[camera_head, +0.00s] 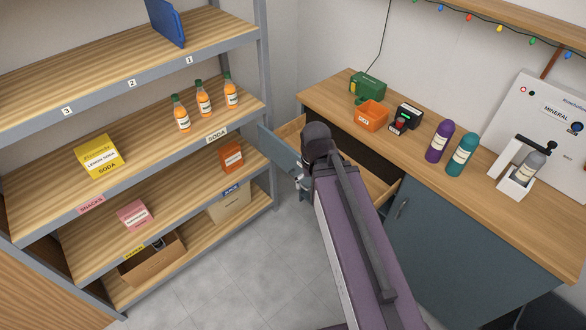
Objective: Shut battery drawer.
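A drawer under the left end of the wooden counter is pulled out. Its blue-grey front (277,149) faces the shelves, and its pale wooden side wall (291,131) shows behind my arm. My arm covers much of the drawer, so its contents and any label are hidden. My gripper (302,184) is at the lower right part of the drawer front, mostly hidden behind my wrist. I cannot tell whether it touches the front or whether its fingers are open.
The counter (500,208) holds an orange bin (371,116), a green box (368,85), a black device (409,115), two bottles and a white dispenser. A blue-grey cabinet door (425,235) is shut. A stocked shelf rack (185,149) stands left, close to the drawer. Grey floor (235,265) is clear between.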

